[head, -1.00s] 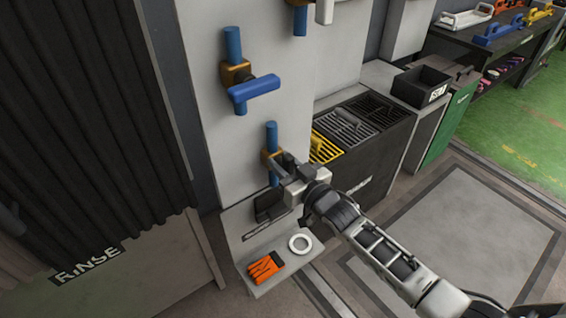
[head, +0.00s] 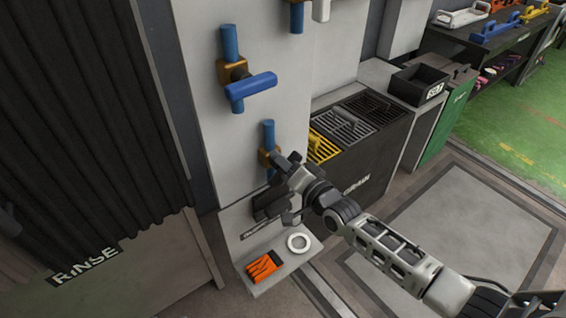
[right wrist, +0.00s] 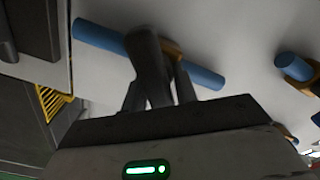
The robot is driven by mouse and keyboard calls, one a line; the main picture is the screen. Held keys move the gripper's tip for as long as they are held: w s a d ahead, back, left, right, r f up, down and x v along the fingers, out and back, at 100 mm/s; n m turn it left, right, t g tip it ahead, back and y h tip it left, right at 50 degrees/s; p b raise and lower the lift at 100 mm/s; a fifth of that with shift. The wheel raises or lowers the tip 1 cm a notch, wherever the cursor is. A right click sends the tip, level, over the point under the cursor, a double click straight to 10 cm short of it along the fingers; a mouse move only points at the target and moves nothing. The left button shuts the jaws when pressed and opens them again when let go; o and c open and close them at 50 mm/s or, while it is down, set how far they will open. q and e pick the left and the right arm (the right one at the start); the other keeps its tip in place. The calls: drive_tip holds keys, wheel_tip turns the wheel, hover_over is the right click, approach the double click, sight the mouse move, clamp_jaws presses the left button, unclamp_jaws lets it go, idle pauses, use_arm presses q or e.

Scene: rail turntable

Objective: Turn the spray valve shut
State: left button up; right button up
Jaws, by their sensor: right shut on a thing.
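A valve with a brass body (head: 264,157) sits on a vertical blue pipe (head: 268,134), low on the pale wall panel. My right gripper (head: 283,166) is at this valve, shut on its dark handle. In the right wrist view the dark grey handle (right wrist: 148,62) runs between the two fingers, in front of the blue pipe (right wrist: 105,38). The gripper hides much of the handle in the head view. My left gripper is not in view.
Above is another valve with a blue lever (head: 250,87). Below, a ledge holds orange gloves (head: 262,267) and a white ring (head: 298,243). A dark cabinet with grates (head: 345,127) stands right of the panel. A dark curtain (head: 90,110) hangs at left.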

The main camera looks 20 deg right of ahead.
drive_tip(key=m, duration=0.1)
drive_tip(key=m+b, duration=0.1)
drive_tip(key=m, duration=0.1)
drive_tip(key=shift+f+m, duration=0.3)
drive_tip(key=shift+f, duration=0.1)
drive_tip(key=shift+m+b, duration=0.85)
drive_tip(key=shift+m, duration=0.95)
drive_tip(key=o, duration=0.8)
drive_tip(key=shift+s, duration=0.1)
drive_tip(key=v, duration=1.6)
drive_tip(key=shift+r, duration=0.1)
drive_tip(key=shift+a, duration=0.1)
